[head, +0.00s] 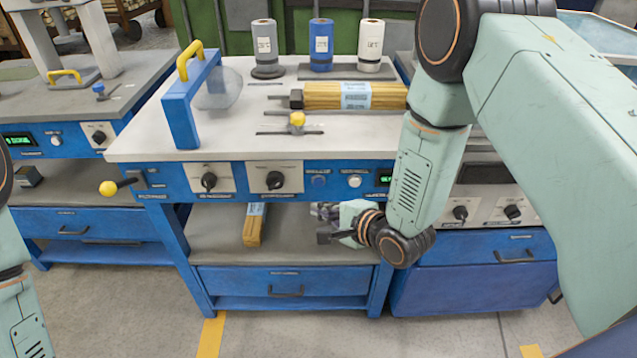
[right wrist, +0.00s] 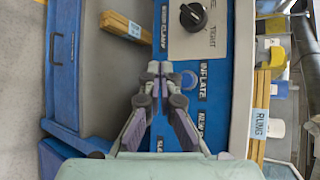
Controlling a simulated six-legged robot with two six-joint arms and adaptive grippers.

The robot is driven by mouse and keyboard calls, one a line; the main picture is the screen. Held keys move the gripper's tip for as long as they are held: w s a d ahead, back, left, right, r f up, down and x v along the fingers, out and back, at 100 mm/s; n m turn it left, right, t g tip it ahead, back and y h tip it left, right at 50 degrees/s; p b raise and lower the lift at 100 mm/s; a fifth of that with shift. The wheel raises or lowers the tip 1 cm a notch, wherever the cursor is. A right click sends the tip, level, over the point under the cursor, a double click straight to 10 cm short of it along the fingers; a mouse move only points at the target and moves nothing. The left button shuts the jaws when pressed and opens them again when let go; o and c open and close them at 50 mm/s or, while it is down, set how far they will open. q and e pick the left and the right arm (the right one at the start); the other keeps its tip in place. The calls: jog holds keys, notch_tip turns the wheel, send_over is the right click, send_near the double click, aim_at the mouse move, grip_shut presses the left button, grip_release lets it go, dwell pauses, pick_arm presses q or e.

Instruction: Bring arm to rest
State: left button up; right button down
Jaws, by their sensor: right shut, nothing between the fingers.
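My right arm reaches down from the upper right of the head view. My right gripper (head: 326,224) is in front of the workbench's open shelf, below the control panel. In the right wrist view its fingers (right wrist: 158,72) are together with nothing between them, in front of the blue panel with the "inflate" label. Part of my left arm shows at the left edge of the head view, but its gripper is out of the picture.
A wood bundle (head: 254,226) lies on the shelf (head: 210,245), left of my right gripper. A labelled bundle of rungs (head: 385,96), a blue frame with a yellow handle (head: 180,110) and three rolls (head: 320,45) are on the worktop. A yellow-knobbed lever (head: 109,188) sticks out left.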

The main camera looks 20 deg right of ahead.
dwell(0.4)
jog(key=s+d+f+n+g+h, duration=0.2)
jog(key=s+f+n+g, duration=0.1)
jog(key=s+f+n, duration=0.4)
jog(key=s+d+f+n+g+h, duration=0.2)
jog(key=s+f+n+g, duration=0.15)
jog(key=s+n, duration=0.4)
jog(key=s+d+f+n+g, duration=0.1)
jog(key=s+g, duration=0.1)
jog(key=s, duration=0.8)
jog(key=s+d+f+n+g+h, duration=0.1)
jog(key=s+f+g, duration=0.1)
jog(key=s, duration=0.9)
jog(key=shift+s+d+g, duration=0.2)
jog(key=shift+s+g, duration=0.05)
jog(key=shift+g, duration=0.4)
